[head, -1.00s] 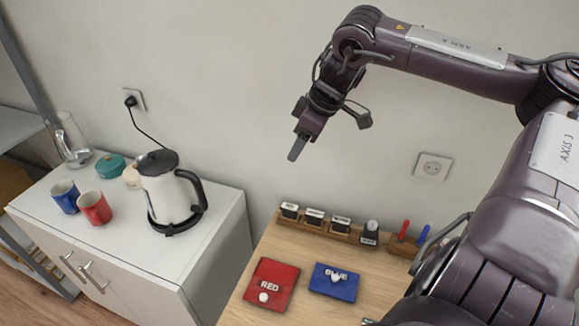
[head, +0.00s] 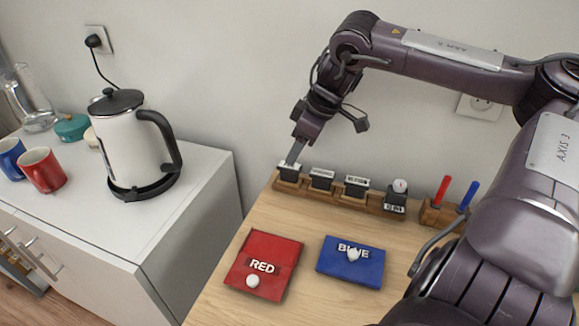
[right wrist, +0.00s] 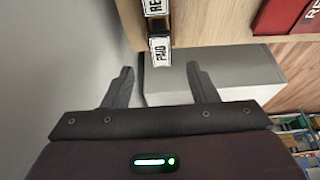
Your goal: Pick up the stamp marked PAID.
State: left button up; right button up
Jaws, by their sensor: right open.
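The stamp marked PAID (right wrist: 160,50) shows its label in the right wrist view, at the near end of the row. In the head view, the leftmost stamp (head: 289,175) in the wooden rack (head: 340,197) appears to be this one, though its label is too small to read. My right gripper (right wrist: 159,70) is open and empty, its fingers spread to either side of the line to the PAID stamp. In the head view the right gripper (head: 293,153) is at the leftmost stamp, overlapping its top. Whether it touches is unclear. My left gripper is not in view.
Other stamps (head: 322,179) stand close along the rack. A red pad (head: 262,278) and a blue pad (head: 350,268) lie in front. A holder (head: 440,217) with red and blue sticks is at right. A kettle (head: 127,145) and mugs (head: 42,170) stand on the white cabinet.

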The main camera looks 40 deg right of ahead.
aim_at(289, 175)
jog(key=shift+x, duration=0.85)
jog(key=x, duration=0.4)
jog(key=shift+s+d+f, duration=0.1)
jog(key=shift+s+f, duration=0.15)
jog(key=shift+f, duration=0.1)
jog(key=shift+w+f+b, duration=0.25)
jog(key=shift+f+b, duration=0.05)
jog(key=shift+f, duration=0.05)
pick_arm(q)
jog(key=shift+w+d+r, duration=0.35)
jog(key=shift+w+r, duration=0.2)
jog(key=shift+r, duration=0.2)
pick_arm(e)
jog(key=shift+c, duration=0.4)
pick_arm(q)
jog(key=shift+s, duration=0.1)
pick_arm(e)
jog(key=c, duration=1)
